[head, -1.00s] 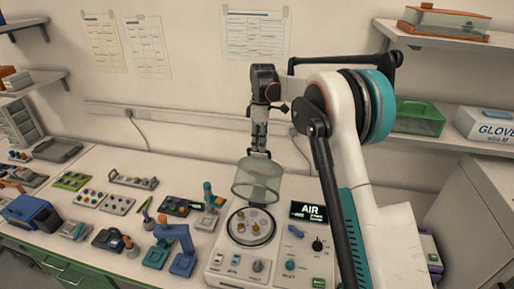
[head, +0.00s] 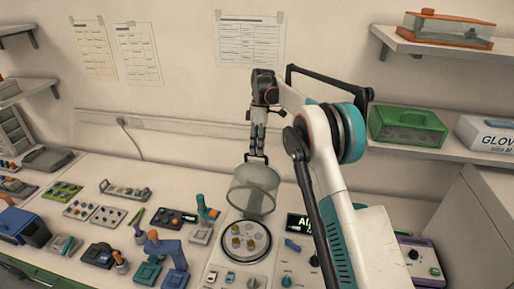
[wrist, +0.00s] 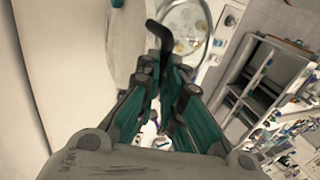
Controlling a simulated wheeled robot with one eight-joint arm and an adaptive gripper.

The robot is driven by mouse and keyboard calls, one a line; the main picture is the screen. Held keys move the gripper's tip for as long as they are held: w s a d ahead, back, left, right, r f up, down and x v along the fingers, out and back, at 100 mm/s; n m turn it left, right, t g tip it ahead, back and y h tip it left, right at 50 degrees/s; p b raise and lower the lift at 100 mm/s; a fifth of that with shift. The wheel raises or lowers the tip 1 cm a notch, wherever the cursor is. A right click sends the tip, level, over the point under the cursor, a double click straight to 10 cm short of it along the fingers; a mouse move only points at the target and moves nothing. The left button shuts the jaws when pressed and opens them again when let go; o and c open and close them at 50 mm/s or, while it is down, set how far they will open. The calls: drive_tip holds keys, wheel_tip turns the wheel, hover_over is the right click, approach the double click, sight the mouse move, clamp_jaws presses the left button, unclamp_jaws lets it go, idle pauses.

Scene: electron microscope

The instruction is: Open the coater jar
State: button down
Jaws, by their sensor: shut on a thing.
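The coater jar (head: 254,190) is a clear, greenish glass cylinder with a dark handle on top. It hangs tilted above and behind the coater's round plate (head: 245,241), apart from it. The plate is uncovered and holds several small brass-coloured stubs. My gripper (head: 257,158) is shut on the jar's handle. In the wrist view, my gripper (wrist: 168,85) has its fingers around the dark bent handle (wrist: 158,35), and the round plate (wrist: 183,28) shows beyond it.
Left of the coater, the bench holds a teal and orange tool (head: 207,214), a blue stand (head: 165,250) and several sample trays (head: 125,190). The wall is close behind the jar. Shelves at right carry a green box (head: 408,128) and a glove box (head: 488,135).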

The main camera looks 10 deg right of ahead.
drive_tip(key=c, duration=2.1)
unclamp_jaws()
drive_tip(key=shift+w+d+f, duration=0.1)
drive_tip(key=shift+d+f, duration=0.15)
drive_tip(key=shift+f, duration=0.75)
drive_tip(key=o, duration=0.4)
drive_tip(key=shift+w+f, duration=0.2)
drive_tip(key=shift+o, duration=0.2)
drive_tip(key=shift+w+d+f, duration=0.1)
drive_tip(key=shift+w+f, duration=0.1)
drive_tip(key=shift+w, duration=0.2)
drive_tip(key=shift+s+a+r, duration=0.2)
drive_tip(key=shift+s+r, duration=0.25)
drive_tip(key=shift+r, duration=0.05)
drive_tip(key=shift+w, duration=0.2)
drive_tip(key=shift+w+r, duration=0.15)
drive_tip(key=v, duration=0.7)
drive_tip(key=shift+s, duration=0.25)
